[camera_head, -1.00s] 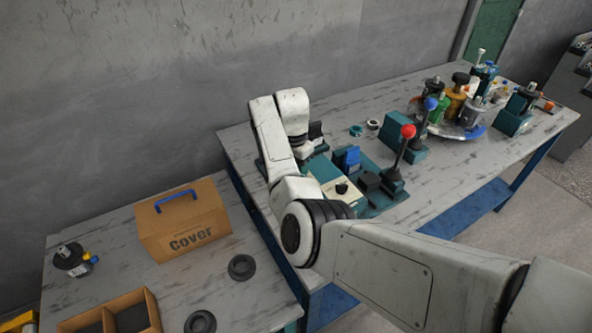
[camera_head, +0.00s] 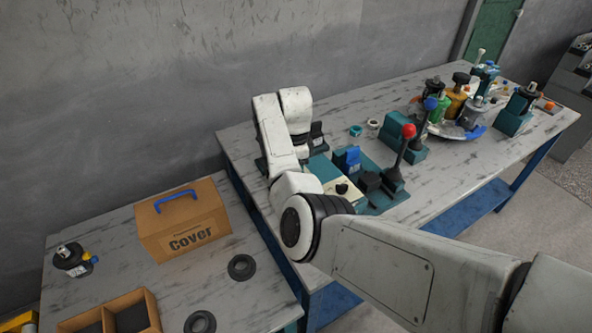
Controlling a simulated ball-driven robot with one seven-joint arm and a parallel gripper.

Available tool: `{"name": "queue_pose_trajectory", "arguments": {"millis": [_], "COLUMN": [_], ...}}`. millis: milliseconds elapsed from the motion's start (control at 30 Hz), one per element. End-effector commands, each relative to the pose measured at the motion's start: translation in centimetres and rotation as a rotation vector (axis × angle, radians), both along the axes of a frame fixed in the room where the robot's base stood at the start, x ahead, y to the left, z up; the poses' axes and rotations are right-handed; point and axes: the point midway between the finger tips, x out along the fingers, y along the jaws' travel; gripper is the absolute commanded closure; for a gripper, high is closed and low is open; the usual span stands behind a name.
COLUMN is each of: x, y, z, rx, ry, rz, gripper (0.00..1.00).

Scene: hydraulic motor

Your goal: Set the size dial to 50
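A teal machine base (camera_head: 384,201) stands on the far workbench. On it is a cream panel with a black round knob (camera_head: 343,189); this may be the size dial, but no numbers can be read on it. My arm reaches over the left part of the machine and bends down there. My gripper (camera_head: 301,152) points down at the machine's left end, left of and behind the cream panel. Its fingertips and whatever is under them are mostly hidden by my arm, so its opening cannot be made out.
A red-ball lever (camera_head: 408,131) and a blue-ball lever (camera_head: 430,104) stand up to the right. A blue part (camera_head: 352,157) sits behind the knob. A tray of several parts stands farther right. A Cover box (camera_head: 182,222) is on the near left table.

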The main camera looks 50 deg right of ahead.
Motion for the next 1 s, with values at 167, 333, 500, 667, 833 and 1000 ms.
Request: {"name": "queue_pose_trajectory", "arguments": {"millis": [167, 333, 500, 667, 833, 1000], "x": [0.11, 0.11, 0.11, 0.09, 0.05, 0.03], "y": [0.0, -0.01, -0.01, -0.02, -0.01, -0.01], "z": [0.14, 0.14, 0.14, 0.13, 0.07, 0.05], "rx": [-0.001, -0.001, -0.002, -0.001, 0.0, -0.001], "ry": [-0.003, -0.003, -0.004, -0.003, -0.002, -0.001], "rz": [-0.021, -0.024, -0.023, -0.023, -0.022, -0.022], "gripper": [0.92, 0.92, 0.92, 0.49, 0.36, 0.36]}}
